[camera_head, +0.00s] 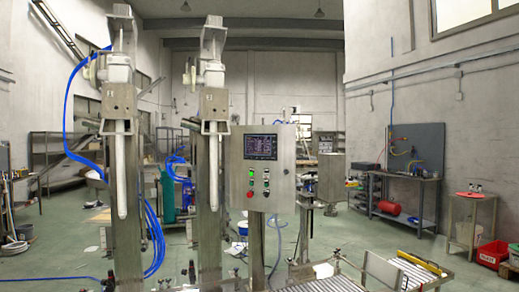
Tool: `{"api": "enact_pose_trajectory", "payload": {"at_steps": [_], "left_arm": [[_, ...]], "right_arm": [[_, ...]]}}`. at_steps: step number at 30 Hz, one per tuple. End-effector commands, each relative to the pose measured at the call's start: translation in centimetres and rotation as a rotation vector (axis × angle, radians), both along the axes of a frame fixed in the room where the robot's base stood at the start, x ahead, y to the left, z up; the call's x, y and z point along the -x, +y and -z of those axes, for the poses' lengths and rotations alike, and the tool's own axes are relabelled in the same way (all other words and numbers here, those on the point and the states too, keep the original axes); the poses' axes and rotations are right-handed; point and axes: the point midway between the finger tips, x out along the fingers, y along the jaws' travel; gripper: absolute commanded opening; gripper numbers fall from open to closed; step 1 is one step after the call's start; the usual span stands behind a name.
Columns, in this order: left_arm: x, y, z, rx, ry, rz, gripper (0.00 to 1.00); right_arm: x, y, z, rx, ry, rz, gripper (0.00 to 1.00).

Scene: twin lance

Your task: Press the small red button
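A grey metal control box (262,192) stands on a post near the middle of the head view, with a dark screen (261,147) at its top. Below the screen are small controls, among them a lit green button (251,173) at the upper left. A round red button (250,194) sits at the lower left of the group. The other small controls beside it are too small to tell apart surely. Nothing touches the panel. Neither of my grippers shows in the view.
Two steel columns with white lances (122,170) (213,165) stand left of the box, with blue hoses (152,230) around them. A roller conveyor (345,284) lies at the front right. A red bin (492,254) is at the far right. Green floor is open behind.

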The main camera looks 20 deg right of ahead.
Motion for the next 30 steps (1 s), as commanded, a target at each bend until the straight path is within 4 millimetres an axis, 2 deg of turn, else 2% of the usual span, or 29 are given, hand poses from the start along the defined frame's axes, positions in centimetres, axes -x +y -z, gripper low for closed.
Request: {"api": "enact_pose_trajectory", "payload": {"at_steps": [3, 7, 30], "left_arm": [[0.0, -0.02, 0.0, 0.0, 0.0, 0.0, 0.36], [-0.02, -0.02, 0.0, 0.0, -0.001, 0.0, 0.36], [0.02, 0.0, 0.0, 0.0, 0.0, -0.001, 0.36]], "right_arm": [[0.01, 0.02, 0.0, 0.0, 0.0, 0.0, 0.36], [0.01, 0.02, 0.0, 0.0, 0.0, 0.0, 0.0], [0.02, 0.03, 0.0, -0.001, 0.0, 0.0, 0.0]]}}
